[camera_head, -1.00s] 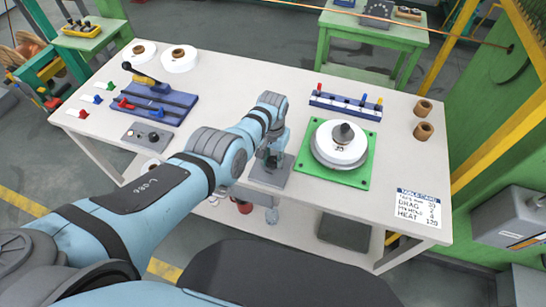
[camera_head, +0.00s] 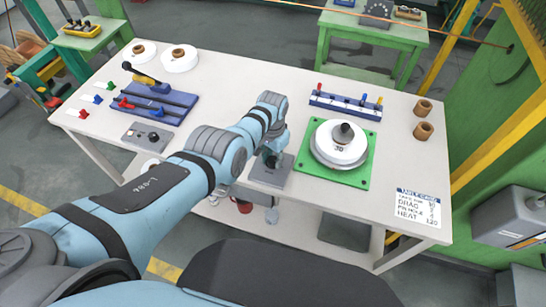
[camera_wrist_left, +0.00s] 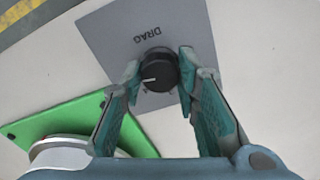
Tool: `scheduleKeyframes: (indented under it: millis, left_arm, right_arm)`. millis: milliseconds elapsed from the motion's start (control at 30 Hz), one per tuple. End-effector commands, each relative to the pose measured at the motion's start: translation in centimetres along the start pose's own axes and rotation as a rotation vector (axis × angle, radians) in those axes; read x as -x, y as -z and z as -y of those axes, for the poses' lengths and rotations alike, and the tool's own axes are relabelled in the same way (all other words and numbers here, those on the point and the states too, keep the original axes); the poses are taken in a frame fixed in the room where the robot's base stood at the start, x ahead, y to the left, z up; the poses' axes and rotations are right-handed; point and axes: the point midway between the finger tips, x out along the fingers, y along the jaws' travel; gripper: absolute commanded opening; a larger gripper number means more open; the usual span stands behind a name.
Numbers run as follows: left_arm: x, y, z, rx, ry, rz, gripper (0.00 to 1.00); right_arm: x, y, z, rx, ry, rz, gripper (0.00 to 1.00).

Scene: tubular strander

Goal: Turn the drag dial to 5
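The drag dial (camera_wrist_left: 158,70) is a black round knob with a white pointer line, on a grey plate (camera_wrist_left: 110,35) marked DRAG. In the left wrist view the pointer line points left. My left gripper (camera_wrist_left: 160,76) has one finger on each side of the knob, and both fingertips appear to touch it. In the head view my left gripper (camera_head: 271,158) is low over the grey drag plate (camera_head: 268,176), and the arm and gripper partly hide the knob. The scale numbers around the knob are not readable. My right gripper is not in view.
A green plate (camera_head: 365,165) with a white spool (camera_head: 340,152) stands to the right of the dial. A card (camera_head: 418,207) with a DRAG line lies at the right table edge. A blue rack (camera_head: 345,106) is behind. Another grey control box (camera_head: 147,136) stands to the left.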

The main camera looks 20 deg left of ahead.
Motion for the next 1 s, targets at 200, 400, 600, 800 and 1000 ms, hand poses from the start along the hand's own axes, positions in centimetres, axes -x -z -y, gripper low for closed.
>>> scheduleKeyframes:
  millis: [200,400,600,800,1000]
  left_arm:
    - [0.0,0.0,0.0,0.000,0.001,0.000,0.49]
    - [0.0,0.0,0.0,0.000,0.000,0.000,0.49]
    - [1.1,0.2,0.0,0.000,0.001,-0.003,0.49]
    - [5.5,0.2,0.0,0.001,0.001,-0.007,0.49]
    - [10.6,0.1,0.0,0.000,0.001,-0.003,0.49]
  right_arm:
    - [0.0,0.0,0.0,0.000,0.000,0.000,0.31]
    - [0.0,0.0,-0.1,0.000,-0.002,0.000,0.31]
    - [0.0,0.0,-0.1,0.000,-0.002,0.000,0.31]
    - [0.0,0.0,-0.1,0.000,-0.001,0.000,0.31]
    - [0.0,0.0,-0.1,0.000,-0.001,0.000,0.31]
